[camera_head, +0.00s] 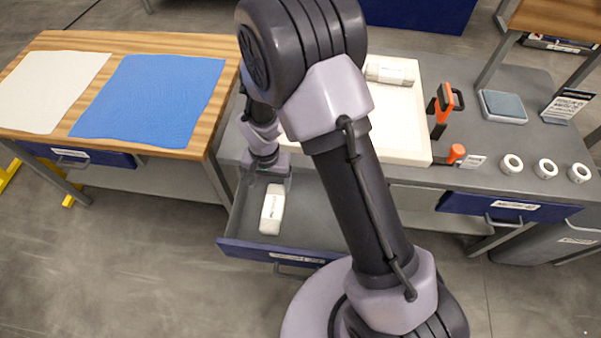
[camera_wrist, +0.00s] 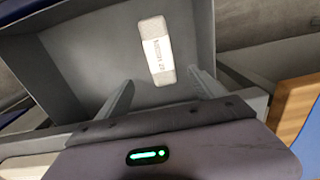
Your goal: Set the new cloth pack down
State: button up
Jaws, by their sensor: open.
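A white, labelled cloth pack (camera_head: 272,208) lies in the open drawer (camera_head: 318,222). It also shows in the wrist view, as a pack (camera_wrist: 156,50) flat on the grey drawer floor. A second white labelled pack (camera_head: 390,73) lies on the white plate (camera_head: 405,125) on the bench. The labels are too small for me to tell which one is new. My gripper (camera_head: 268,168) is at the back left of the drawer. In the wrist view its two fingers (camera_wrist: 164,88) are spread apart with nothing between them, and the drawer pack lies beyond the fingertips.
A wooden table (camera_head: 225,95) with a white cloth (camera_head: 45,90) and a blue cloth (camera_head: 150,98) stands left. An orange-handled tool (camera_head: 443,108), a grey-blue pad (camera_head: 503,106) and white rolls (camera_head: 545,168) lie right on the bench. My arm hides part of the plate and drawer.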

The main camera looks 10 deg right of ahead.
jog(key=s+d+r+t+y, duration=0.1)
jog(key=s+d+r, duration=0.15)
jog(key=r, duration=0.85)
jog(key=s+d+r+t, duration=0.2)
jog(key=d+r, duration=0.1)
jog(key=r, duration=0.9)
jog(key=s+d+r+t+y, duration=0.1)
jog(key=s+d+r+t, duration=0.1)
jog(key=s+r, duration=0.7)
jog(key=s+d, duration=0.1)
jog(key=s, duration=0.3)
jog(key=shift+s+d+t, duration=0.15)
jog(key=shift+s+t, duration=0.05)
jog(key=shift+t, duration=0.1)
